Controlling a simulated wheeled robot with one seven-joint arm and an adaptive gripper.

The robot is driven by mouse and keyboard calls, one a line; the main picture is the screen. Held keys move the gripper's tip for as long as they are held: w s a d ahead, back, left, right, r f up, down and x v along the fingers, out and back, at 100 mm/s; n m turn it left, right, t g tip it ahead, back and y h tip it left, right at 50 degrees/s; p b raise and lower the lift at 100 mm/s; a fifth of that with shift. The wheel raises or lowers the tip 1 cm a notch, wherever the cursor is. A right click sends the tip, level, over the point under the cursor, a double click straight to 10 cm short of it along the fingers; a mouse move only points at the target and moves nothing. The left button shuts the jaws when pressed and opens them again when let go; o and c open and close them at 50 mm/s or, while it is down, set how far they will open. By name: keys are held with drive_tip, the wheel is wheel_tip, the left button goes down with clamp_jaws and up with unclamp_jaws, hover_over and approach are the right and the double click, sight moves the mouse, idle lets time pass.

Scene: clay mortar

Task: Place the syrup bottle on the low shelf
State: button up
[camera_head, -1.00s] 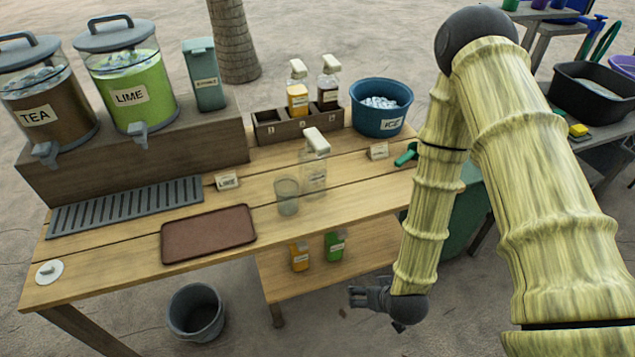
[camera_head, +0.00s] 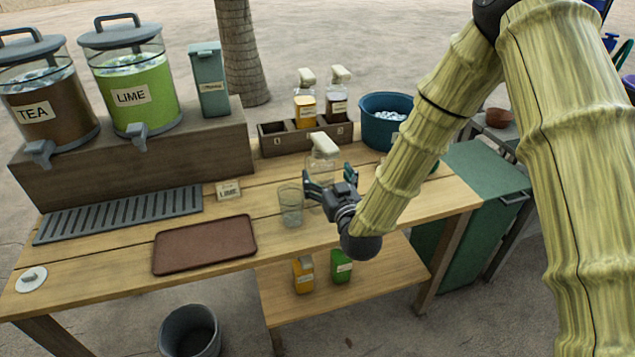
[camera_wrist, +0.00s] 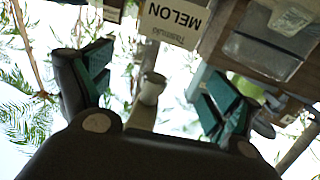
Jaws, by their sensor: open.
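A clear syrup bottle (camera_head: 323,163) with a white pump top stands upright on the table, right of a clear glass. My gripper (camera_head: 332,184) is open in front of it, fingers spread toward its two sides; I cannot tell whether they touch it. The wrist view is upside down and shows the bottle's pump (camera_wrist: 150,90) between the open fingers of my gripper (camera_wrist: 155,85), with a MELON label (camera_wrist: 175,22) above it in the picture. The low shelf (camera_head: 390,272) under the table holds an orange bottle (camera_head: 303,275) and a green bottle (camera_head: 341,266).
The glass (camera_head: 291,207) stands close left of the bottle; a brown tray (camera_head: 205,243) lies further left. Behind are a wooden rack (camera_head: 277,139) with two pump bottles and a blue ice tub (camera_head: 382,130). The low shelf is clear right of the green bottle.

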sight(319, 160)
drive_tip(key=x, duration=0.2)
drive_tip(key=p+x, duration=0.1)
drive_tip(key=x, duration=0.2)
drive_tip(key=shift+w+a+r, duration=0.25)
drive_tip(key=shift+a, duration=0.05)
drive_tip(key=shift+w+a, duration=0.1)
drive_tip(key=shift+w, duration=0.35)
drive_tip(key=c, duration=1.6)
drive_tip(key=shift+r, duration=0.1)
